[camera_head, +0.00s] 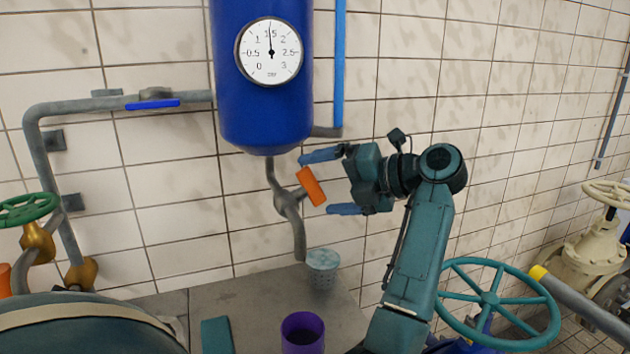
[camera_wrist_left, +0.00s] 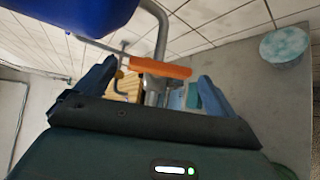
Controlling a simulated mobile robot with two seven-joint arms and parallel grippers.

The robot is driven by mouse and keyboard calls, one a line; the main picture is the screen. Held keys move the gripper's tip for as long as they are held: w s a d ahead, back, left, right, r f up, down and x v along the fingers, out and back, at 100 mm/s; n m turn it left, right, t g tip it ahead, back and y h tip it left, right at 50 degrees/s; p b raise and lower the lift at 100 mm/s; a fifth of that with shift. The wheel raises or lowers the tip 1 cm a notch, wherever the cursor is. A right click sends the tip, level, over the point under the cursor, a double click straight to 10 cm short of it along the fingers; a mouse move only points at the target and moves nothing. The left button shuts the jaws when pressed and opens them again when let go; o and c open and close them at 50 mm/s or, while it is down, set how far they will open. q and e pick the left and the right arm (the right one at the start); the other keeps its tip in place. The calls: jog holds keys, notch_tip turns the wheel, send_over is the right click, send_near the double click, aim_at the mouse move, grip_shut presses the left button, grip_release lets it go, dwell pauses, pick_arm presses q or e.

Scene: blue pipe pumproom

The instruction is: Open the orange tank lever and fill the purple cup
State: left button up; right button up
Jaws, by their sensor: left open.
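The orange lever (camera_head: 311,186) sits tilted on the pipe valve under the blue tank (camera_head: 262,105). My left gripper (camera_head: 332,182) is open just right of the lever, one finger above it and one below. In the left wrist view the orange lever (camera_wrist_left: 160,68) shows between the two open fingers (camera_wrist_left: 155,95); I cannot tell whether they touch it. The grey outlet pipe (camera_head: 298,235) runs down from the valve. The purple cup (camera_head: 302,335) stands upright on the grey surface nearer me, cut by the lower picture edge. My right gripper is not in view.
A pale teal perforated cup (camera_head: 322,270) stands near the outlet pipe's end. A teal block (camera_head: 216,335) lies left of the purple cup. A blue lever (camera_head: 152,104) is on the left wall pipe. A teal handwheel (camera_head: 492,300) is at right.

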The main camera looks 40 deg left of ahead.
aim_at(312, 187)
pick_arm(q)
jog(key=shift+x, duration=1.4)
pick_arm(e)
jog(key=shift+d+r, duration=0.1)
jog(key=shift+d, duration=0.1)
pick_arm(q)
jog(key=shift+c, duration=0.3)
jog(key=c, duration=0.9)
jog(key=shift+f+n+g+b, duration=0.3)
jog(key=shift+n+b, duration=0.1)
jog(key=shift+b, duration=0.55)
jog(key=shift+n+g+y+b, duration=0.3)
jog(key=shift+y+b, duration=0.1)
jog(key=shift+b, duration=0.35)
jog(key=shift+r+n, duration=0.2)
jog(key=shift+n, duration=0.1)
jog(key=shift+r, duration=0.1)
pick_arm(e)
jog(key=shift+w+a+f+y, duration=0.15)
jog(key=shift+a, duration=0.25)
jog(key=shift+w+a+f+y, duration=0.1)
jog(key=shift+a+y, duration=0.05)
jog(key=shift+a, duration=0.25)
